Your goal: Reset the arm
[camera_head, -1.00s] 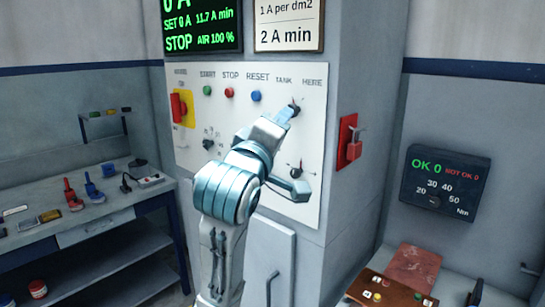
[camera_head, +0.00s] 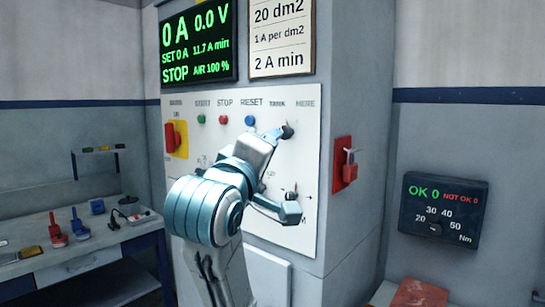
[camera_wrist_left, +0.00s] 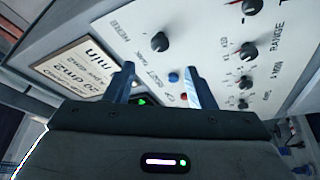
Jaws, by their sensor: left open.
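My left gripper (camera_head: 270,138) is raised in front of the white control panel (camera_head: 308,165), its fingertips close to the upper black knob (camera_head: 288,131). In the left wrist view the two fingers of my left gripper (camera_wrist_left: 160,80) stand apart with nothing held between them. A black knob (camera_wrist_left: 160,42) shows beyond the fingertips, apart from them. The panel also carries a green button (camera_head: 201,119), a red button (camera_head: 223,119) and a blue button (camera_head: 250,120). A lower knob (camera_head: 291,196) is partly hidden by my arm. My right gripper is not seen.
A green-lettered display (camera_head: 198,45) and a framed sign (camera_head: 282,38) are above the panel. A red padlocked switch (camera_head: 344,165) is on the cabinet's right face. A torque display (camera_head: 443,207) hangs at right. A workbench (camera_head: 75,252) with small tools stands at left.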

